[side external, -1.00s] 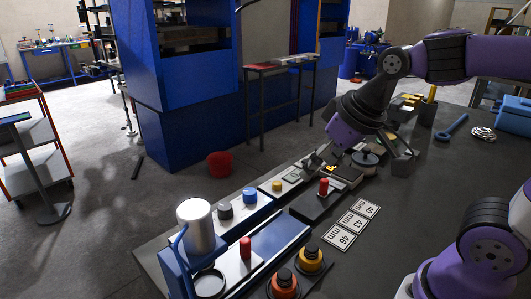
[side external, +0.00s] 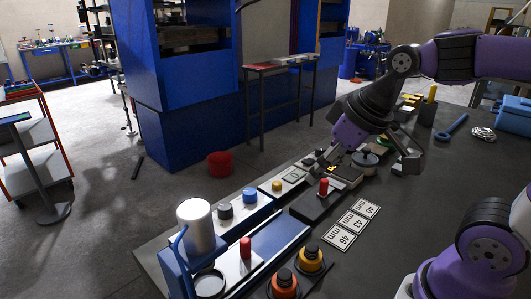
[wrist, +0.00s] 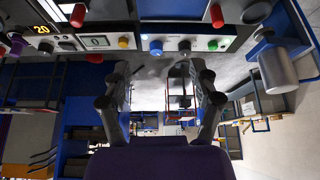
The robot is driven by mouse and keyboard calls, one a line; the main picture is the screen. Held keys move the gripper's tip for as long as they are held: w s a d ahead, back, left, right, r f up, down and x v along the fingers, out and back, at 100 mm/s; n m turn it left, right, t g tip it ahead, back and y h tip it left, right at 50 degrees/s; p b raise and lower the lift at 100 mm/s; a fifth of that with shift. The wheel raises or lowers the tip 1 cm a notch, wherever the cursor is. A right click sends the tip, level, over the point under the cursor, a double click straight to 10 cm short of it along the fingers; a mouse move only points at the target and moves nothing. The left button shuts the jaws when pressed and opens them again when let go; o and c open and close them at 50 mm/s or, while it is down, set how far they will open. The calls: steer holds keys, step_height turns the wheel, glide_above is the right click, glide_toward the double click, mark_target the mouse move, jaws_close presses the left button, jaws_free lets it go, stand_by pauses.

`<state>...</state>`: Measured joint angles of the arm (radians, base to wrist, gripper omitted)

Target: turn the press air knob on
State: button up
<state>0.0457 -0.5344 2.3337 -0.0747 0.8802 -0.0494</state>
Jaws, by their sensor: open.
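A control strip carries a blue knob (side external: 250,195), a black knob (side external: 225,210) and a yellow button (side external: 277,186). No label shows which knob is the press air one. In the wrist view the blue knob (wrist: 156,47) lies ahead, between the lines of my fingers, with the black knob (wrist: 185,47) to its right and the yellow button (wrist: 123,42) to its left. My gripper (wrist: 160,72) is open and empty, apart from the knobs. In the side view my gripper (side external: 362,165) is over the far part of the bench, right of the knobs.
A metal cylinder (side external: 196,228) stands at the strip's near end. Red-handled pieces (side external: 323,187) and number cards (side external: 352,223) lie beside the strip. Orange (side external: 285,284) and yellow (side external: 310,259) round parts stand in front.

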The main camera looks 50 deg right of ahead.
steer(key=w+n, duration=0.1)
steer(key=w, duration=0.6)
steer(key=n+g+y, duration=0.1)
steer(key=n+y, duration=0.1)
glide_toward(250, 190)
steer(key=x, duration=0.8)
steer(key=shift+w+a+f, duration=0.1)
steer(key=shift+a+f, duration=0.1)
steer(key=shift+f, duration=0.15)
